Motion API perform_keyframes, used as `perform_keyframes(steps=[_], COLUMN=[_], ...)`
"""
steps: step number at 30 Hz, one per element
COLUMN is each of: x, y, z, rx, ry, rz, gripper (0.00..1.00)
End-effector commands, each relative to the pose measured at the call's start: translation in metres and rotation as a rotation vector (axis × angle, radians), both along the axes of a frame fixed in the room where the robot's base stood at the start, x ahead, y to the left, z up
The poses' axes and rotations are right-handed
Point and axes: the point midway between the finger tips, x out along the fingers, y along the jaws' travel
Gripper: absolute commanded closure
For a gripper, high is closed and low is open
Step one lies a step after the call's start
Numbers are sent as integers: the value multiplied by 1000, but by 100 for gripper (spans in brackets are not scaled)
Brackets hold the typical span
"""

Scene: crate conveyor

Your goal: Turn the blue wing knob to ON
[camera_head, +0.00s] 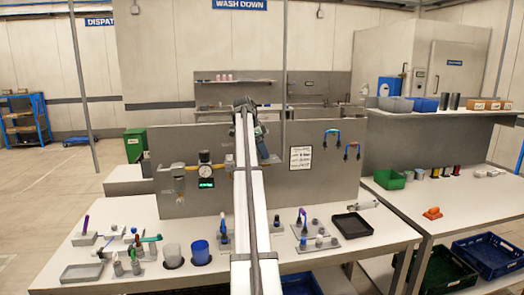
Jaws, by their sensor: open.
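A small blue upright handle (223,226) stands on the bench left of my arm and may be the blue wing knob. Another blue-purple upright piece (302,215) stands on a grey plate right of my arm, so I cannot tell for sure which is the knob. Any ON mark is too small to read. My gripper (265,157) is small and dark, in front of the grey back panel (285,185). It is open, above the bench and apart from both blue pieces. My pale arm hides the middle of the bench.
A pressure gauge (204,156) is on the panel. A side table (455,222) holds a green crate (389,180).

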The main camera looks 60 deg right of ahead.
Motion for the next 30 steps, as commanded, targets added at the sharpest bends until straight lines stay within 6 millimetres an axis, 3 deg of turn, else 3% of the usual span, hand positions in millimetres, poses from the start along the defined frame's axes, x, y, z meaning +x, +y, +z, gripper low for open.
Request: perform_keyframes(steps=[8,20,30], x=[0,0,-1], y=[0,0,1], z=[0,0,0], rx=[-1,-1,-1], ry=[-1,-1,-1], rz=[0,0,54], gripper=[17,55,56])
